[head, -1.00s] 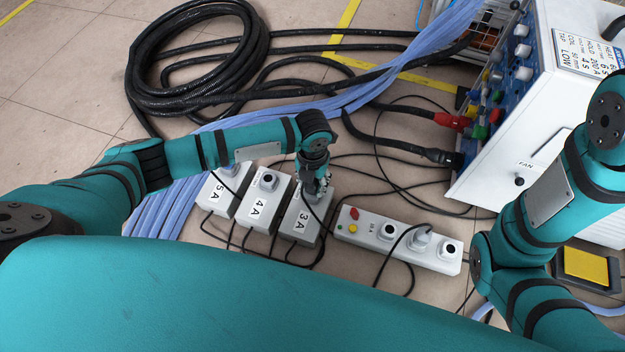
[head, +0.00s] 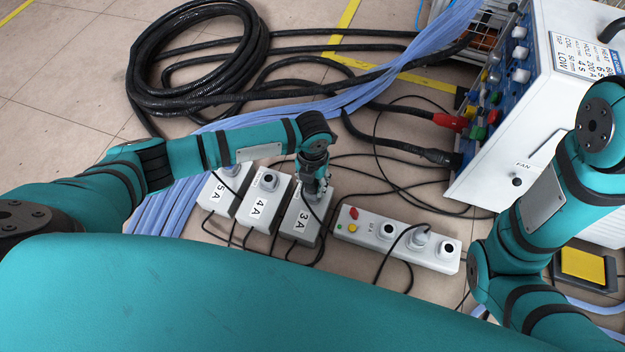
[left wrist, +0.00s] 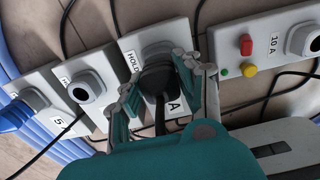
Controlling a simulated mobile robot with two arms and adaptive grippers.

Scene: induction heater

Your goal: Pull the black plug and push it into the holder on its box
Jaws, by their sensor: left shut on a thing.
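The black plug (left wrist: 158,80) sits between the two fingers of my left gripper (left wrist: 155,92) in the left wrist view, its cord running down toward me. The gripper is shut on it. The plug is right at the grey round holder (left wrist: 157,50) on the box marked 3 A (head: 300,228); I cannot tell how deep it sits. In the head view my left gripper (head: 316,188) points down over the far end of this box and hides the plug. My right gripper is out of view; only its arm shows at the right.
Boxes marked 4 A (head: 262,212) and 5 A (head: 222,200) stand close by to the left. A power strip (head: 365,240) with a red switch, sockets and a grey plug lies just right. Black cords loop around the boxes. A white heater cabinet (head: 535,95) stands farther right.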

